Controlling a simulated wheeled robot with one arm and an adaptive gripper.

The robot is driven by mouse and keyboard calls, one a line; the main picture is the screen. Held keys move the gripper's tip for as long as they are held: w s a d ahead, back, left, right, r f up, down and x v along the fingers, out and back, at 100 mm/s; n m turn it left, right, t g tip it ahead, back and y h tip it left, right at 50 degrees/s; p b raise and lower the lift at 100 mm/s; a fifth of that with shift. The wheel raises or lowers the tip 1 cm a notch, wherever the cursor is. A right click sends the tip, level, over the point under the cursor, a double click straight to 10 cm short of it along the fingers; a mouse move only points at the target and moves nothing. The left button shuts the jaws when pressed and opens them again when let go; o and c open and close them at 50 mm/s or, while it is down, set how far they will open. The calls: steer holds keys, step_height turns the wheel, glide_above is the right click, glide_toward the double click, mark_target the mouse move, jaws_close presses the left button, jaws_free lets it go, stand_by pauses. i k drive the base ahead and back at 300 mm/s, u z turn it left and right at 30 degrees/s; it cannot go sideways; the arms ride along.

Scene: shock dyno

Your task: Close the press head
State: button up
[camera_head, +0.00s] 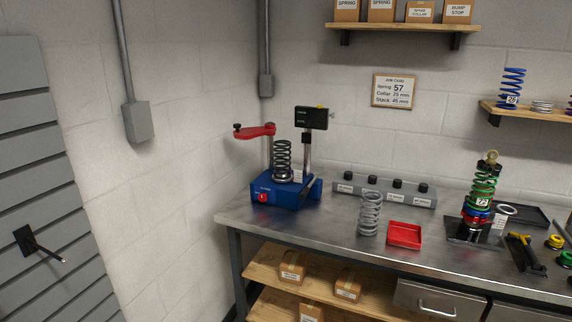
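A spring tester with a blue base (285,190) stands at the left end of the metal bench. Its red press head (255,132) is an arm on a post, swung out to the left, with a dark knob at its outer end. A black coil spring (283,158) stands upright on the base and the press head is not over it. A black display box (311,118) tops a post to the right of the spring. A lever slants up beside the base. My gripper is not in this view.
On the bench (330,227), a grey spring (370,214), a red tray (404,235) and a grey block with black knobs (384,190) stand right of the tester. A green shock (482,195) stands further right. A shelf (400,28) with boxes hangs above. The bench's front left corner is clear.

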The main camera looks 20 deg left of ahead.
mark_target(245, 133)
steer(key=u, duration=1.4)
steer(key=i, duration=2.45)
steer(key=u, duration=0.55)
